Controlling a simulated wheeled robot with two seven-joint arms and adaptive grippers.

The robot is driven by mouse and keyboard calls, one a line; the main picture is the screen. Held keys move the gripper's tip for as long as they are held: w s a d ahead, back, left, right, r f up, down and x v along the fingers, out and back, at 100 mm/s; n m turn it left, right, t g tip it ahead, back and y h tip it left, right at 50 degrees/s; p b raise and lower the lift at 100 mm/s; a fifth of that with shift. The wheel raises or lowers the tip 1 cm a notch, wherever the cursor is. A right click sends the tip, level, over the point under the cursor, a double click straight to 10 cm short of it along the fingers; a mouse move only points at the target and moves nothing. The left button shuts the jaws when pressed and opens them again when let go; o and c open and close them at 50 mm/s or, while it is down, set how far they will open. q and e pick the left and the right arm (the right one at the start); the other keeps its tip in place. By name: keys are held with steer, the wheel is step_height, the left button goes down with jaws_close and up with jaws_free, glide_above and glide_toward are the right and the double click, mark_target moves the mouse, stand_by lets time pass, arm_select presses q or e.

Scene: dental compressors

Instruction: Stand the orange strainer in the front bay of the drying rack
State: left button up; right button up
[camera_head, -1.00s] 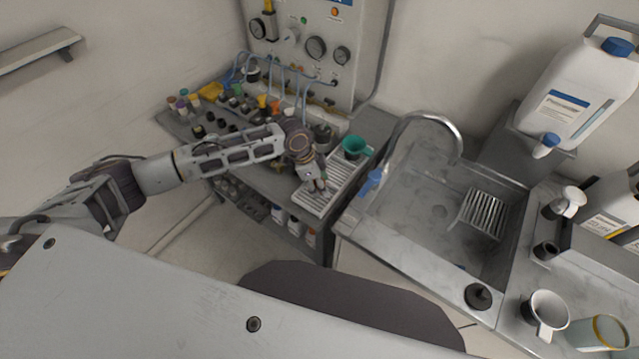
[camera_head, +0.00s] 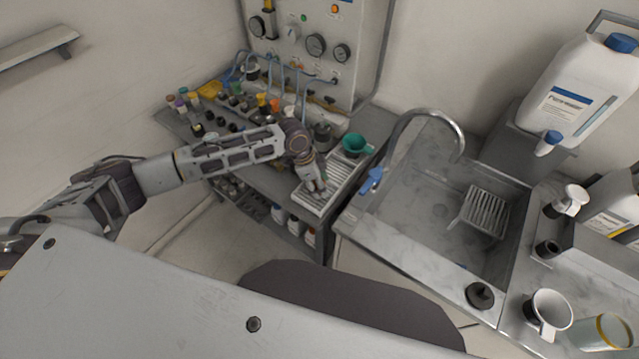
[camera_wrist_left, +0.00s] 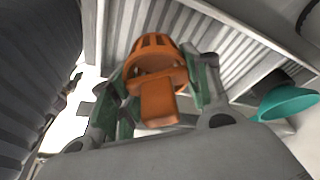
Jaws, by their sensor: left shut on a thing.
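The orange strainer (camera_wrist_left: 158,92) shows in the left wrist view, with a slotted round bowl and a flat tab toward the camera. My left gripper (camera_head: 316,183) is shut on it, with green-padded fingers on both sides. In the head view the gripper hides the strainer and is low over the front part of the pale ribbed drying rack (camera_head: 341,187). The rack's ribs also show behind the strainer in the wrist view (camera_wrist_left: 225,45). I cannot tell whether the strainer touches the rack. My right gripper is not in view.
A teal funnel-like cup (camera_head: 355,144) stands at the rack's back end. Bottles and small fittings crowd the bench to the left. A sink (camera_head: 425,225) with a curved tap (camera_head: 440,118) lies to the right of the rack.

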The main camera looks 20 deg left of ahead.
arm_select(q)
steer(key=shift+f+b, duration=0.3)
steer(key=shift+f, duration=0.85)
steer(key=o, duration=1)
steer(key=shift+c, duration=0.4)
steer(key=shift+s, duration=0.1)
steer(key=shift+c, duration=1.4)
steer(key=shift+r, duration=0.15)
steer(key=shift+r+p, duration=1.5)
steer(key=shift+p, duration=0.15)
steer(key=shift+r+p, duration=2.2)
steer(key=shift+r, duration=0.25)
